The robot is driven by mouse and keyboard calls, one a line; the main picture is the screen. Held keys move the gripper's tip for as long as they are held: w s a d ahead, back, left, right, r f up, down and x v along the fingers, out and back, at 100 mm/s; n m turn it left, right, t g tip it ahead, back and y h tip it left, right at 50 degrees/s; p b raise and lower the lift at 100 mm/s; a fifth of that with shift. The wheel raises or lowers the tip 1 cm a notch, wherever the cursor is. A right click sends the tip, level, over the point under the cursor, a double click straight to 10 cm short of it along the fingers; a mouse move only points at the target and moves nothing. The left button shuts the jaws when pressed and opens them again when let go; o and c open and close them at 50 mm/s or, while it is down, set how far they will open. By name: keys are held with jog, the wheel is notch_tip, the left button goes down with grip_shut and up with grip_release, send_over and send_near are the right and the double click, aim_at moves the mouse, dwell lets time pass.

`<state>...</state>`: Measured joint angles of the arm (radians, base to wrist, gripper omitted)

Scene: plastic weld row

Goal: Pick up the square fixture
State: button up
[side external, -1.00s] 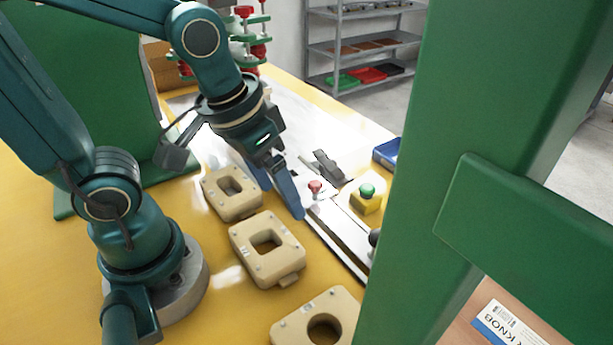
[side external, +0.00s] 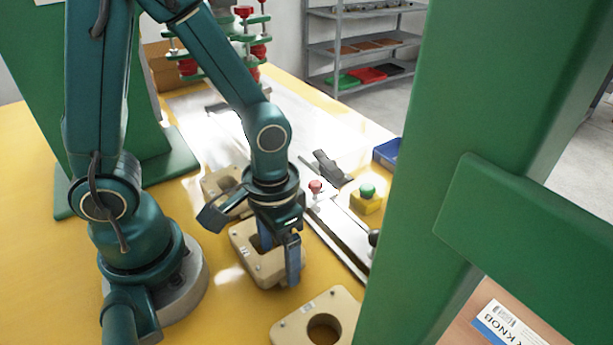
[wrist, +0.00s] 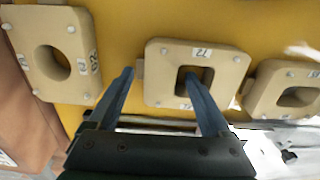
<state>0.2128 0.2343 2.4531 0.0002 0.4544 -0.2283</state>
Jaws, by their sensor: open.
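The square fixture (side external: 262,271) is a beige block with a square hole and small corner studs, lying flat on the yellow table. It also shows in the wrist view (wrist: 165,55), near the middle. My gripper (side external: 280,264) is open above it, pointing down, with blue fingers. In the wrist view my gripper (wrist: 157,74) has its right finger over or in the square hole and its left finger just outside the block's left side. The gap between the fingers spans one wall of the block. Whether the fingers touch it, I cannot tell. My gripper hides part of the block in the side view.
A round-hole fixture (side external: 290,328) lies nearer the camera, and another beige fixture (side external: 213,184) lies behind. A metal rail (side external: 335,240), a red knob (side external: 315,186) and a green button on a yellow box (side external: 367,205) stand to the right. A green post (side external: 480,130) fills the foreground.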

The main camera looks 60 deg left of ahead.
jog(key=shift+f, duration=0.2)
grip_shut()
jog(key=shift+r, duration=0.1)
